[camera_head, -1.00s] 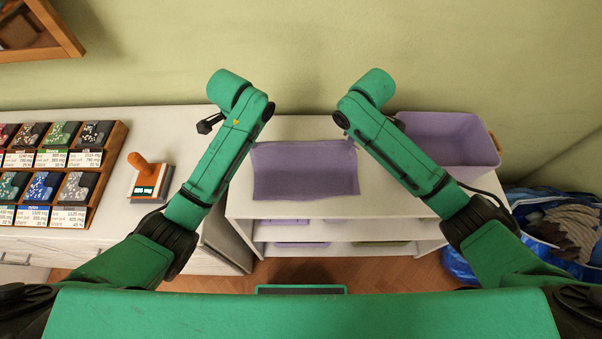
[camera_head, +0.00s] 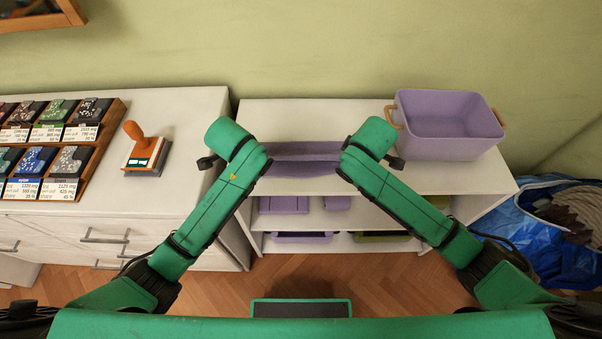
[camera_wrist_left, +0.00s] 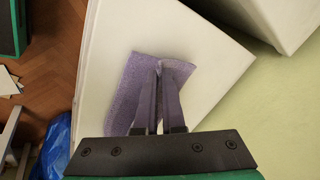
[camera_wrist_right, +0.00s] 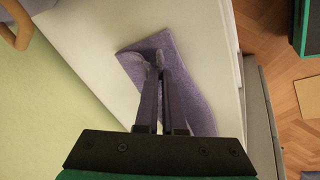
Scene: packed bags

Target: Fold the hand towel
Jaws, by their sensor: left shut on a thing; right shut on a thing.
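The purple hand towel (camera_head: 302,168) lies on the white shelf top between my two arms. It shows as a narrow band with a line running across it; its ends are hidden behind the arms. My left gripper (camera_wrist_left: 159,72) is shut on the towel, with a raised pinch of cloth at its fingertips and cloth lying flat on the left side. My right gripper (camera_wrist_right: 160,62) is shut on another part of the towel, with cloth spread to both sides. Both fingertips are hidden in the head view.
A purple bin (camera_head: 445,120) with handles stands at the right end of the shelf top. To the left, a counter holds an orange-handled stamp (camera_head: 145,152) and a card rack (camera_head: 62,150). A blue bag (camera_head: 560,235) is on the floor at right.

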